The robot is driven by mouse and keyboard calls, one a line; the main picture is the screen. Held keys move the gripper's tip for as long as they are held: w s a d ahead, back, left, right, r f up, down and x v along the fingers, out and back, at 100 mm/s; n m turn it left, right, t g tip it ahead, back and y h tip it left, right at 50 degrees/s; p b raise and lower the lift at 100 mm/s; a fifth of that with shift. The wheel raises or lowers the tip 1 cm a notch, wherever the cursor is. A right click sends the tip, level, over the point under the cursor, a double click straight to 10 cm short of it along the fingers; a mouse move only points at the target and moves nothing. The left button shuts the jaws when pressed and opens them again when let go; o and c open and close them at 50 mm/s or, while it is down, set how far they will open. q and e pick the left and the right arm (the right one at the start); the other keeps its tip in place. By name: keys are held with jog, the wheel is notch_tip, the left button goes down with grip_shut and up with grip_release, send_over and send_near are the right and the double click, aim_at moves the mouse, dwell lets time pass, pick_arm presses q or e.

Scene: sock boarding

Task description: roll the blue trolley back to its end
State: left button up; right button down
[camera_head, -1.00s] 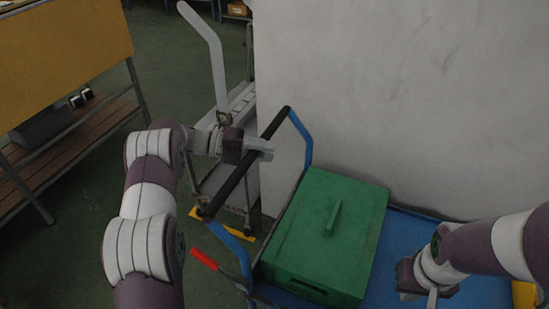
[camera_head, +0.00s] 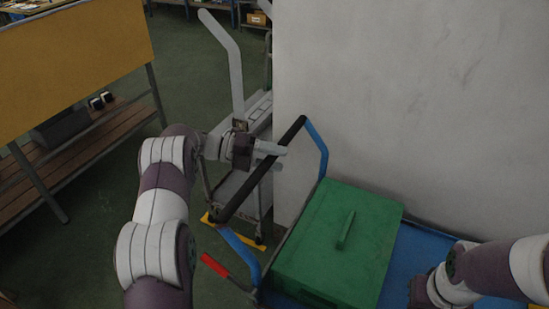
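The blue trolley has a flat blue deck (camera_head: 412,262), a blue tube frame and a black push bar (camera_head: 238,196) at its left end. A closed green box (camera_head: 338,248) with a lid handle sits on the deck. My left gripper (camera_head: 275,156) is at the upper part of the push bar. Its fingers lie on either side of the bar and look shut on it. My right gripper (camera_head: 422,293) is low over the right of the deck. Its fingers are cut off or hidden by the lower frame edge.
A pale wall (camera_head: 410,100) stands close behind the trolley. A grey cart (camera_head: 245,185) stands behind the push bar, with a yellow floor marking (camera_head: 228,233) near it. A red-handled lever (camera_head: 216,266) sticks out at the trolley's left. A wooden shelf bench (camera_head: 75,160) is at left; green floor lies between.

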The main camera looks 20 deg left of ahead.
pick_arm(q)
jog(key=b+v, duration=0.1)
jog(key=v, duration=1.2)
jog(key=shift+w+f, duration=0.1)
